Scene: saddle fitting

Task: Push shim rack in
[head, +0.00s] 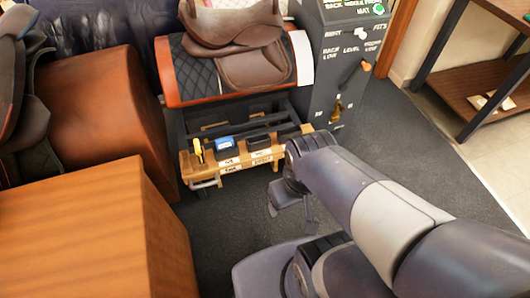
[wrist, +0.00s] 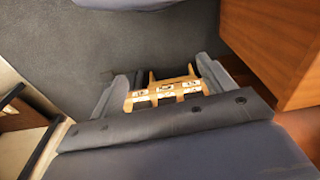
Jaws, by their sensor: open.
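The shim rack (head: 245,163) is a wooden tray low under the saddle stand in the head view. It sticks out at the front and carries a yellow piece (head: 198,149), a blue block (head: 224,143) and dark blocks, with labels on its front edge. A metal handle (head: 206,183) shows at its left front corner. My gripper (head: 292,206) is low, to the right and in front of the rack, apart from it in the head view. In the wrist view my gripper (wrist: 163,72) is open, and the wooden rack (wrist: 180,92) shows between its fingers. Contact cannot be told.
A brown saddle (head: 240,45) sits on the stand above the rack. A grey control cabinet (head: 345,60) stands to its right. A large wooden block (head: 95,225) fills the left foreground. Dark carpet (head: 385,135) is clear to the right, up to a shelf (head: 470,85).

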